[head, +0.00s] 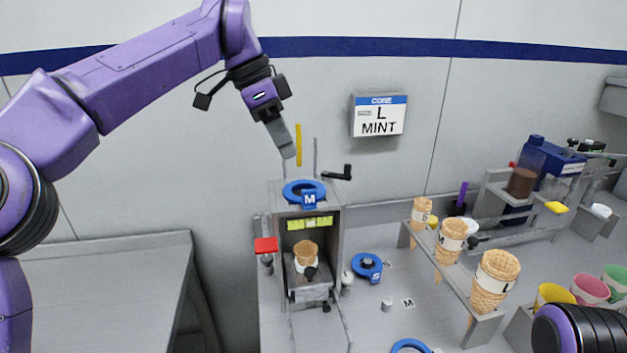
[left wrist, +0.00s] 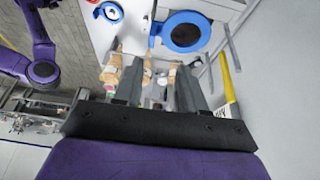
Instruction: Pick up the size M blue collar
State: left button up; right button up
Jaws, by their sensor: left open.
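The blue collar marked M (head: 309,199) lies flat on top of the grey dispenser tower (head: 334,230). My left gripper (head: 288,148) hangs above and slightly left of the collar, apart from it, fingers pointing down. In the left wrist view, a blue ring with a dark centre, which looks like this collar (left wrist: 170,43), lies beyond the fingertips. The left gripper (left wrist: 158,78) is open there, with nothing between its fingers. My right arm shows only in part at the lower right of the head view; its gripper is not visible.
A yellow upright strip (head: 298,145) and a black handle (head: 339,174) rise by the tower top. A blue collar marked S (head: 367,268) and another cut-off blue collar (head: 409,345) lie on the counter. Wafer cones (head: 451,240) stand in a rack at right.

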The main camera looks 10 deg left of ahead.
aim_at(309, 190)
pick_arm(q)
jog(key=x, duration=0.6)
jog(key=s+p+x, duration=0.1)
jog(key=x, duration=0.2)
jog(key=shift+d+r, duration=0.1)
jog(key=shift+d, duration=0.25)
jog(key=shift+d+f, duration=0.1)
jog(key=shift+f, duration=0.35)
jog(key=shift+s, duration=0.15)
jog(key=shift+c, duration=0.6)
grip_shut()
